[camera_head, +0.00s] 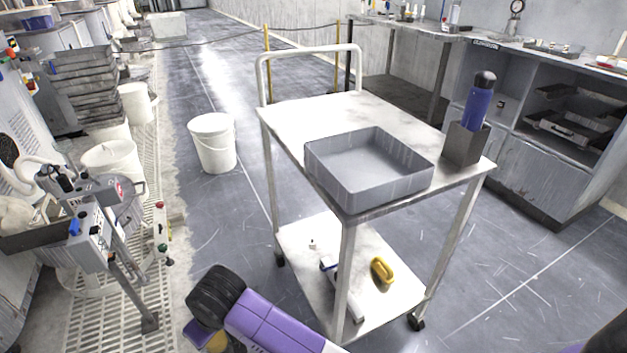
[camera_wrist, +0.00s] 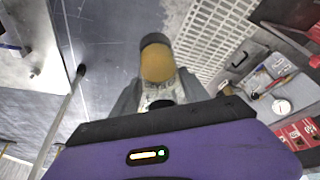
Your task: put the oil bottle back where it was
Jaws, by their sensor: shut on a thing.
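In the wrist view my gripper (camera_wrist: 160,95) is shut on an amber bottle with a dark cap (camera_wrist: 158,64), which I take to be the oil bottle. The bottle's lower part is hidden between the fingers and behind the purple wrist housing.
The cart's lower shelf (camera_head: 300,255) carries a yellow-handled item (camera_head: 382,270). A white bucket (camera_head: 212,143) stands on the floor behind left. Machinery (camera_head: 95,225) and floor grating (camera_head: 105,310) line the left. A workbench (camera_head: 560,150) stands at right. Open floor lies between.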

